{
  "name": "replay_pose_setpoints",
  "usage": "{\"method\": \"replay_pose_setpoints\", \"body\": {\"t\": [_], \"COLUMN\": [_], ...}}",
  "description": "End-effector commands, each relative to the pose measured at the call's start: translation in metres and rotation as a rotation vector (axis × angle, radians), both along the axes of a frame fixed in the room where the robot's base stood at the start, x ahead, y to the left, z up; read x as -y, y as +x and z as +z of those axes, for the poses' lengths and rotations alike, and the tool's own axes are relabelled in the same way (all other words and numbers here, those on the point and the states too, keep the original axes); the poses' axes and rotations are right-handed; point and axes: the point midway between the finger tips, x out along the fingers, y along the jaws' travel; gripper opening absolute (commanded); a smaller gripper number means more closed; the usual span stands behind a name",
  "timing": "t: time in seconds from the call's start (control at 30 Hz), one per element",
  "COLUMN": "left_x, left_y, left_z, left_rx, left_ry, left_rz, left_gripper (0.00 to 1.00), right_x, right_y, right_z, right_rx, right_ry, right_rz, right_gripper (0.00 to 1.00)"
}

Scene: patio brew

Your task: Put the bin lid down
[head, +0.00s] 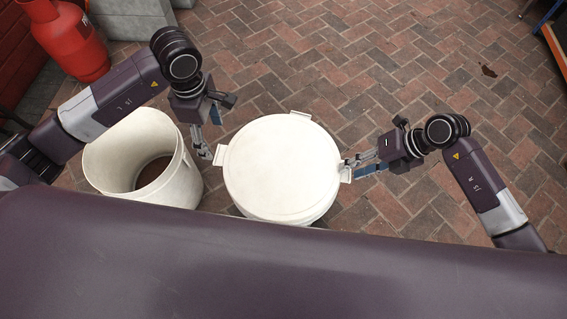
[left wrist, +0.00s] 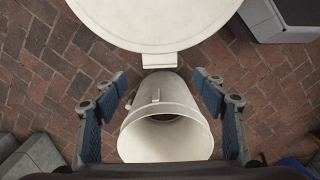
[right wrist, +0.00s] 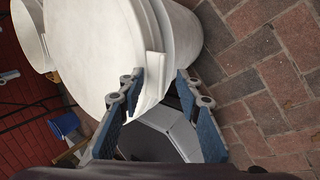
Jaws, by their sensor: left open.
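The round white bin lid (head: 281,165) lies flat on top of a white bin (right wrist: 182,38) and covers its mouth. It has small tabs around its rim. My left gripper (head: 212,140) is open and empty beside the lid's left tab (head: 221,155); in the left wrist view that tab (left wrist: 160,60) shows ahead, between and beyond the fingers. My right gripper (head: 350,166) is at the lid's right tab; in the right wrist view the tab (right wrist: 152,85) shows between its spread fingers. Whether either finger touches the tab is unclear.
An open white bin (head: 187,190) with a brown bottom stands left of the lidded one, under my left arm. A red gas cylinder (head: 70,40) and grey blocks (head: 130,18) are at the upper left. The brick paving (head: 330,60) beyond the lid is clear.

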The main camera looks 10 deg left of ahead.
Motion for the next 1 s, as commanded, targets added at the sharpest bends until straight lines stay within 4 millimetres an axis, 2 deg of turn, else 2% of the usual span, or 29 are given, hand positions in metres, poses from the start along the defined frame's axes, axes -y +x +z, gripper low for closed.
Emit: {"method": "replay_pose_setpoints", "body": {"t": [0.03, 0.13, 0.37, 0.8, 1.0], "left_x": [-0.001, 0.000, 0.000, 0.000, 0.000], "left_y": [0.001, 0.000, -0.001, 0.000, 0.000], "left_z": [0.010, 0.022, 0.032, 0.032, 0.032], "left_rx": [0.003, 0.001, -0.002, -0.001, -0.001], "left_ry": [0.001, 0.000, -0.001, 0.000, 0.000], "left_rz": [0.000, 0.000, 0.001, 0.000, 0.000], "left_gripper": [0.65, 0.65, 0.65, 0.65, 0.65], "right_x": [0.000, 0.000, 0.005, 0.050, 0.061], "right_y": [0.000, 0.000, 0.001, 0.000, 0.001], "right_z": [0.000, 0.000, 0.007, 0.080, 0.099], "right_rx": [0.000, 0.000, 0.002, 0.003, 0.000], "right_ry": [0.000, 0.000, 0.000, -0.004, -0.001], "right_rz": [0.000, 0.000, 0.000, 0.001, -0.001], "right_gripper": [0.32, 0.32, 0.32, 0.32, 0.32]}}
